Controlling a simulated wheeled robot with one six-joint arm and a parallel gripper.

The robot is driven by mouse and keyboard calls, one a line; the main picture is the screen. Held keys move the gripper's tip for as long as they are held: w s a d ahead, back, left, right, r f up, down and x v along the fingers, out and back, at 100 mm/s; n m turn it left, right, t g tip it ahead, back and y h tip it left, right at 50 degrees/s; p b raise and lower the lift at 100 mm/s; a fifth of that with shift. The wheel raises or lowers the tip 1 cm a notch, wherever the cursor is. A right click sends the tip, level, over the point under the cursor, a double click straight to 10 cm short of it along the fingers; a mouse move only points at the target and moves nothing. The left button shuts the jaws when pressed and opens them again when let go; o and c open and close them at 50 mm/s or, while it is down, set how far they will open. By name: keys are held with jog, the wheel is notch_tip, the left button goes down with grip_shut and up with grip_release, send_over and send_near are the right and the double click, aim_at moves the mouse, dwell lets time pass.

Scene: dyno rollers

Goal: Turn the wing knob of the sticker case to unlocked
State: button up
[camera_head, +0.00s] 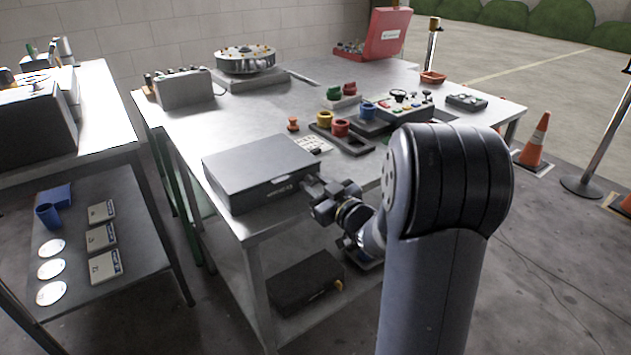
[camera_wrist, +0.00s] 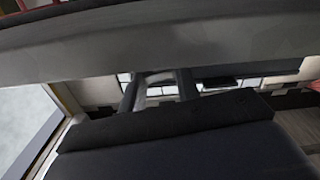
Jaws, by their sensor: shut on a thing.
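The sticker case is the closed dark grey box (camera_head: 258,166) at the table's near corner, with small pale lettering on its front face. My gripper (camera_head: 312,186) is at the right end of that front face, reaching in from the right. In the wrist view its two dark fingers (camera_wrist: 158,90) show in the gap between a grey surface above and a dark block below. The gripper is shut on the wing knob, which the fingers mostly hide. I cannot tell the knob's angle. The lid looks down.
Another black box (camera_head: 305,282) with a yellow part at its front lies on the lower shelf. Rings in a dark tray (camera_head: 352,146) and a control box (camera_head: 400,108) stand behind the case. A side table (camera_head: 110,135) is at left. Bare tabletop (camera_head: 225,120) lies behind the case.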

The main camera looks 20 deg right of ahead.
jog(key=shift+m+p, duration=0.4)
jog(key=shift+m, duration=0.6)
jog(key=o, duration=0.7)
jog(key=v, duration=1.1)
jog(key=shift+p, duration=0.3)
jog(key=shift+w, duration=0.15)
